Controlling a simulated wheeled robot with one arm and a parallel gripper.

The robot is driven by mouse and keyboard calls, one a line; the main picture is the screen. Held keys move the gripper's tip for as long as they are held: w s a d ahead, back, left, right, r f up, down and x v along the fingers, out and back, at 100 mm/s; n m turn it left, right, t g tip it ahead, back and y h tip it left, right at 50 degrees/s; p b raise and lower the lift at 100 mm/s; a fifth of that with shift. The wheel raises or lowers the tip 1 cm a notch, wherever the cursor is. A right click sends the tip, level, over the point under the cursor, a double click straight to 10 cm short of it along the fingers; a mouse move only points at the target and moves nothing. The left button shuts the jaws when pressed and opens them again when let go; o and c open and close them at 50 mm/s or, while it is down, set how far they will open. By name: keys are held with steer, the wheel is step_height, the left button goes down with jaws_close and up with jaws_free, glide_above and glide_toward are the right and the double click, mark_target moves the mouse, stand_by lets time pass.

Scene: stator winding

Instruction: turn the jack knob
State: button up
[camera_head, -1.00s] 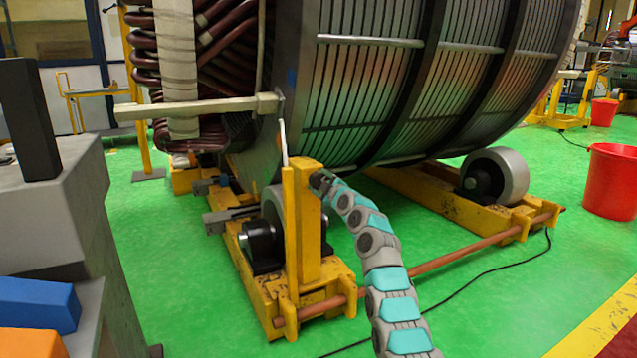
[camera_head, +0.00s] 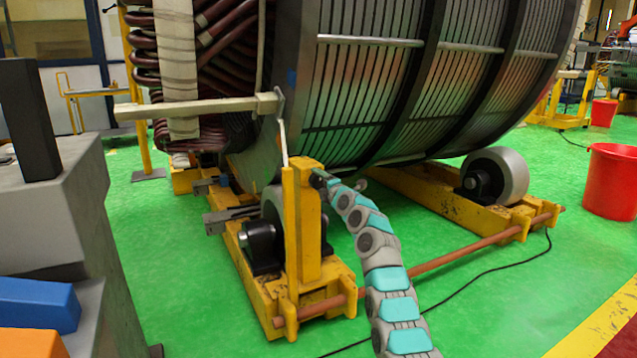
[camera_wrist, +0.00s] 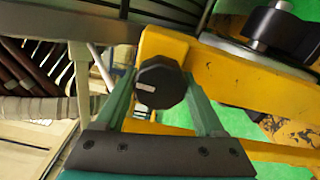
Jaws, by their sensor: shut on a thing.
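The jack knob (camera_wrist: 160,84) is a dark, many-sided knob with a small pale label, in front of a yellow bracket in the wrist view. My gripper (camera_wrist: 158,90) has its two green fingers on either side of the knob, shut on it. In the head view my grey and teal arm reaches up to the yellow post (camera_head: 308,225) beside the large stator (camera_head: 400,90). The knob and the fingertips are hidden there behind the post and the arm's end.
A yellow roller frame (camera_head: 262,300) with grey rollers (camera_head: 497,175) carries the stator. A copper-coloured rod (camera_head: 450,258) runs along its front. A red bucket (camera_head: 611,180) stands at the right. A black cable (camera_head: 490,270) lies on the open green floor.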

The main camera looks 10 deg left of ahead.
steer(key=shift+f+n, duration=0.1)
steer(key=shift+n, duration=0.3)
steer(key=o, duration=1.4)
steer(key=shift+c, duration=0.2)
steer(key=shift+s+d, duration=0.1)
